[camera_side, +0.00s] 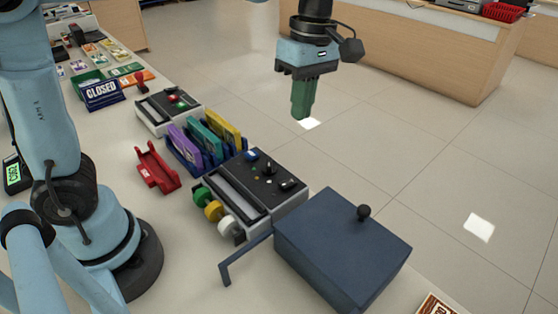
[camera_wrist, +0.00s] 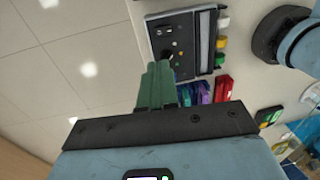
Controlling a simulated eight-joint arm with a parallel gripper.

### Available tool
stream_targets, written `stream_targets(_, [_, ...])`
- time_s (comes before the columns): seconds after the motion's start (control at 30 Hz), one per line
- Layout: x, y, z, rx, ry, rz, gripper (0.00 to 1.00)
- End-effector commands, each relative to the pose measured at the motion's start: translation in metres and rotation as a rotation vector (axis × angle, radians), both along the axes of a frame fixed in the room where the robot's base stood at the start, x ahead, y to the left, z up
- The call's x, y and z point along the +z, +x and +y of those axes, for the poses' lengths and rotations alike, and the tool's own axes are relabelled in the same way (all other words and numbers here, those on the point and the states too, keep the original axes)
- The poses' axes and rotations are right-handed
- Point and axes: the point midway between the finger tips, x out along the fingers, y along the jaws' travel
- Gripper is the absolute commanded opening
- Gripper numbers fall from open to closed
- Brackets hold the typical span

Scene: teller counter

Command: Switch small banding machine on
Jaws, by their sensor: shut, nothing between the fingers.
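A black and grey machine (camera_side: 232,190) with green, yellow and white rolls on its near end sits on the counter. Its top has a long slot, a blue knob and small switches. A smaller grey and black machine (camera_side: 168,108) with red and green buttons sits farther back. I cannot tell from labels which is the small banding machine. The roll machine also shows in the wrist view (camera_wrist: 187,40). My gripper (camera_side: 301,114) has green fingers, shut and empty, raised above and apart from the roll machine. In the wrist view its fingertips (camera_wrist: 158,68) partly overlap that machine's edge.
Purple, teal and yellow holders (camera_side: 205,143) stand between the machines. A dark blue box (camera_side: 340,245) with a black knob is beside the roll machine. A red stand (camera_side: 156,167) and a closed sign (camera_side: 101,93) are on the counter. The air around my gripper is clear.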

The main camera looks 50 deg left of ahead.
Motion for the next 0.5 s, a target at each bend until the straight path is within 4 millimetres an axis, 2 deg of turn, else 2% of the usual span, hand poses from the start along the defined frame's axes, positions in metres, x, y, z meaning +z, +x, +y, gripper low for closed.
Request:
stream_targets(0.23, [0.0,-0.015,0.0,-0.001,-0.001,0.044,0.0])
stream_targets(0.5, [-0.001,-0.014,0.0,-0.001,-0.001,0.044,0.0])
